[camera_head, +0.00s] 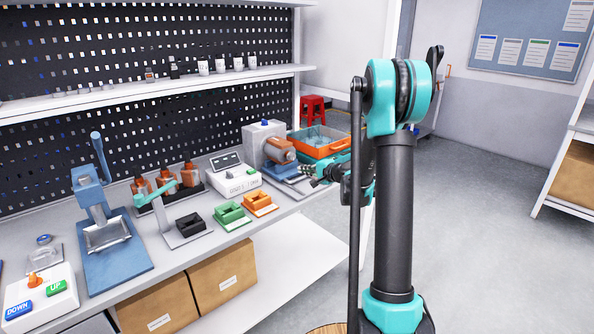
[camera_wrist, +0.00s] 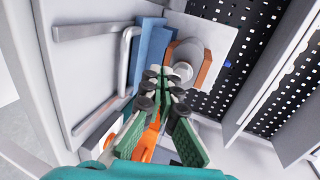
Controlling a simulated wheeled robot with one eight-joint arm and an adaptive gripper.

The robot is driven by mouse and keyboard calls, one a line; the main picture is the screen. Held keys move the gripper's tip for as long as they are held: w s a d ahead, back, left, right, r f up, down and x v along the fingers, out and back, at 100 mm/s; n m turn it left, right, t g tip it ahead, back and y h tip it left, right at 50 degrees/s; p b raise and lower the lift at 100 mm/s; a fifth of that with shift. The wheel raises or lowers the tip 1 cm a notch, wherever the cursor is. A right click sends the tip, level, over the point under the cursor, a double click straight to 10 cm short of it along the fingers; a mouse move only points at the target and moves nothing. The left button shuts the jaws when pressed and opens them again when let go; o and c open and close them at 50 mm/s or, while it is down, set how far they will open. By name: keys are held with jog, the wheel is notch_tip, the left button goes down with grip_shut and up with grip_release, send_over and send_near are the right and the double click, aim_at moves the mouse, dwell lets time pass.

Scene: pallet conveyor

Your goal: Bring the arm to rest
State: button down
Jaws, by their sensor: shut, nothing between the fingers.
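My gripper (camera_head: 308,172) is in the head view, right of the middle, over the right end of the workbench. It points left, close in front of the grey and orange machine (camera_head: 277,150). My arm's dark column and teal joints stand in the right half of that view. In the wrist view my gripper (camera_wrist: 172,74) has its fingertips together, with nothing between them. The green finger pads spread apart toward the lower part of that view.
A bench (camera_head: 190,256) runs along the left with a blue press (camera_head: 110,240), green (camera_head: 232,215) and orange (camera_head: 260,202) fixtures and an UP/DOWN button box (camera_head: 40,298). An orange tray (camera_head: 318,143) stands behind my gripper. The floor (camera_head: 480,230) at right is clear.

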jog(key=v, duration=0.3)
jog(key=shift+s, duration=0.1)
jog(key=shift+s+r, duration=0.1)
jog(key=shift+s, duration=0.15)
jog(key=s+d+f+n+g+h, duration=0.1)
jog(key=s+f+n+g+h, duration=0.1)
jog(key=s, duration=1.1)
jog(key=s+d+f+n+g+h, duration=0.2)
jog(key=s+f+n+g+h, duration=0.1)
jog(key=s, duration=1.1)
jog(key=s+d+f+n+g+h, duration=0.2)
jog(key=s+f+n, duration=0.3)
jog(key=s, duration=0.8)
jog(key=shift+s+d+n+g+h, duration=0.15)
jog(key=shift+s+n+g+h, duration=0.2)
jog(key=shift+h, duration=0.45)
